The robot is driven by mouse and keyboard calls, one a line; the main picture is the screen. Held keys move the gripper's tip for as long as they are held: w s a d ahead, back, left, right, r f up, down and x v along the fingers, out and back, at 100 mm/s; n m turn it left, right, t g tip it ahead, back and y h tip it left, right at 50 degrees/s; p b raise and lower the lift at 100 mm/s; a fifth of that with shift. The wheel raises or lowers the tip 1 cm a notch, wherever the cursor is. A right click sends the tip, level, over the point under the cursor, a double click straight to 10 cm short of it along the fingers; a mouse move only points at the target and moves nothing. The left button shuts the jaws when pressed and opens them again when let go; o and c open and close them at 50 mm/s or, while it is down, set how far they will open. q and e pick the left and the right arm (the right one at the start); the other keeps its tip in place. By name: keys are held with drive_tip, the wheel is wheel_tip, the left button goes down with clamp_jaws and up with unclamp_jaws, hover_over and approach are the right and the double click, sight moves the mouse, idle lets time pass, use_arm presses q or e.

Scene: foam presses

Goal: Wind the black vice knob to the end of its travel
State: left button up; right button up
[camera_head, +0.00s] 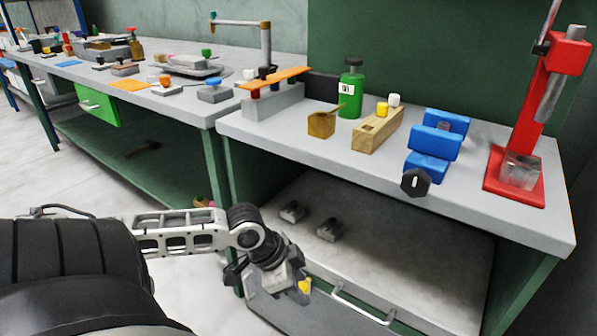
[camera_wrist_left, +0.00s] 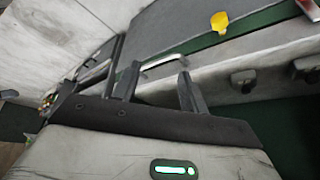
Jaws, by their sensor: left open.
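The blue vice (camera_head: 432,142) stands on the grey bench top in the head view, right of the middle. Its black knob (camera_head: 416,182) faces me at the bench's front edge and carries a white mark. My left gripper (camera_head: 282,282) is low in front of the bench, to the left of the knob and well below it, apart from it. In the left wrist view its two fingers (camera_wrist_left: 158,84) stand apart with nothing between them. The vice and the knob do not show in that view. My right gripper is not in view.
A red press (camera_head: 528,120) stands right of the vice. A wooden block (camera_head: 378,130) and a green bottle (camera_head: 351,90) stand to its left. A drawer handle (camera_head: 362,306) and a small yellow piece (camera_head: 304,286) are near my left gripper. The bench front is clear left of the knob.

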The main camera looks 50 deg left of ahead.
use_arm(q)
drive_tip(key=shift+s+d+f, duration=0.2)
drive_tip(key=shift+d+f, duration=0.2)
drive_tip(key=shift+f, duration=0.1)
drive_tip(key=shift+s+d+f, duration=0.2)
drive_tip(key=shift+d+f, duration=0.15)
drive_tip(key=shift+f, duration=0.1)
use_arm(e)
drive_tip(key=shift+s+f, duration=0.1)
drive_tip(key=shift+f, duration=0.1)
use_arm(q)
drive_tip(key=shift+r, duration=0.15)
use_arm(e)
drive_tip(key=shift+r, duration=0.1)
